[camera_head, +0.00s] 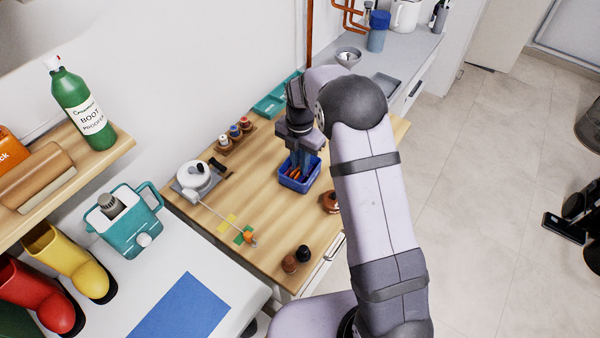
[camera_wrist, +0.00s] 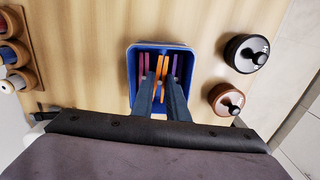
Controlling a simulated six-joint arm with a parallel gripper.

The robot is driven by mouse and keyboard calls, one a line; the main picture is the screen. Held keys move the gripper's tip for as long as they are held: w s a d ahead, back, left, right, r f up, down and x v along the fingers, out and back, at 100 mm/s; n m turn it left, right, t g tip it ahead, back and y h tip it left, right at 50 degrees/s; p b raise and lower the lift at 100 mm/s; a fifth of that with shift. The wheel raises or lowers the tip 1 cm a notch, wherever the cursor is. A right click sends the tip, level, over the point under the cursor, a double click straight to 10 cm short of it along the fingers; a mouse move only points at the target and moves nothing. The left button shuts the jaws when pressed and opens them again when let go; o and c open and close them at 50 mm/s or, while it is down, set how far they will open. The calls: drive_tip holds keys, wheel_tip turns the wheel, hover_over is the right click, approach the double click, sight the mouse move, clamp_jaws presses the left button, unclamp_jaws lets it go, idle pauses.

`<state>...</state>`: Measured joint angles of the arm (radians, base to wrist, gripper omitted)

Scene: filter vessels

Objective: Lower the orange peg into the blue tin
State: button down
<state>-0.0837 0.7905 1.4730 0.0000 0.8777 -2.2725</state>
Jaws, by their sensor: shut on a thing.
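The blue tin (camera_head: 299,186) stands on the wooden worktop, open side up. It also shows in the wrist view (camera_wrist: 132,76). My gripper (camera_wrist: 161,84) points down over the tin, and its fingers overlap the tin's opening in the picture. It is shut on the orange peg (camera_wrist: 164,64), which shows as upright-running orange strips between the fingers. Purple pieces (camera_wrist: 146,62) show in the tin on either side of the orange. In the head view my gripper (camera_head: 302,160) is above the tin's back part. The peg's lower end is hidden, so its depth cannot be told.
A black-knobbed jar (camera_wrist: 246,53) and a brown one (camera_wrist: 226,100) stand right of the tin in the wrist view. Bare worktop (camera_head: 262,203) lies in front of the tin.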

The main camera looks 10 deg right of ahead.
drive_tip(key=shift+f, duration=0.15)
drive_tip(key=c, duration=1.7)
unclamp_jaws()
drive_tip(key=shift+o, duration=0.2)
wheel_tip(320, 180, up, 7)
drive_tip(key=shift+b, duration=1.15)
drive_tip(key=shift+r, duration=0.2)
drive_tip(key=shift+s, duration=0.1)
